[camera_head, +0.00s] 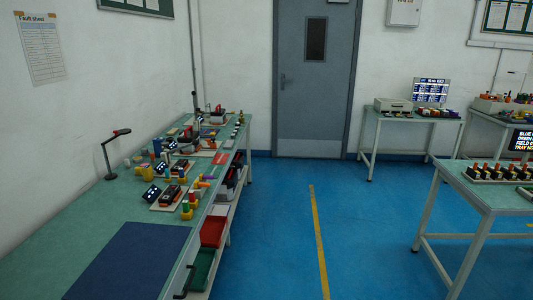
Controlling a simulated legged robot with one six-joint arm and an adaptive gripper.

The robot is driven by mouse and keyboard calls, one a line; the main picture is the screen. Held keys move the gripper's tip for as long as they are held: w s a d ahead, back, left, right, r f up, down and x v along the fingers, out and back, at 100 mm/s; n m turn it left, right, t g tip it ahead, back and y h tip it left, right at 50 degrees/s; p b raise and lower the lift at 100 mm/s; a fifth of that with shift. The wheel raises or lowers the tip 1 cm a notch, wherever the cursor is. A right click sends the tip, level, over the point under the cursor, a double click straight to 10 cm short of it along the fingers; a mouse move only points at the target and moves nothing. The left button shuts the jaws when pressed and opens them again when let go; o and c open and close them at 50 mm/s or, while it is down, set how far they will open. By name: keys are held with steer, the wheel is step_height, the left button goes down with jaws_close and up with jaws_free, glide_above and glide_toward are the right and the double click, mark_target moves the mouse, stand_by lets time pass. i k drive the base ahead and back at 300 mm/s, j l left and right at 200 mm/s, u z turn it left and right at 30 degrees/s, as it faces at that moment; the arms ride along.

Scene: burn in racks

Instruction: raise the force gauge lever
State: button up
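A long green-topped bench (85,212) runs along the left wall. Near its far end is a small upright stand with a dark post (196,108), which may be the force gauge. It is too small to make out a lever or its position. Several devices on light boards stand along the bench, one with a dark red body (171,193). My gripper is not in view.
A dark blue mat (130,262) covers the near bench. A desk lamp (115,152) stands by the wall. Red (213,231) and green (201,269) bins sit under the bench edge. Blue floor with a yellow line (319,240) is clear towards the grey door (314,110). Another table (482,193) stands right.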

mark_target(195, 142)
steer(key=i+l, duration=0.1)
steer(key=i, duration=1.3)
steer(key=i+u, duration=0.15)
steer(key=i, duration=0.3)
steer(key=i+l+u, duration=0.2)
steer(key=i, duration=0.25)
steer(key=i+u, duration=0.15)
steer(key=i, duration=0.3)
steer(key=i+j+u, duration=0.1)
steer(key=i+u, duration=0.55)
steer(key=u, duration=0.15)
steer(key=i+u, duration=0.3)
steer(key=u, duration=0.15)
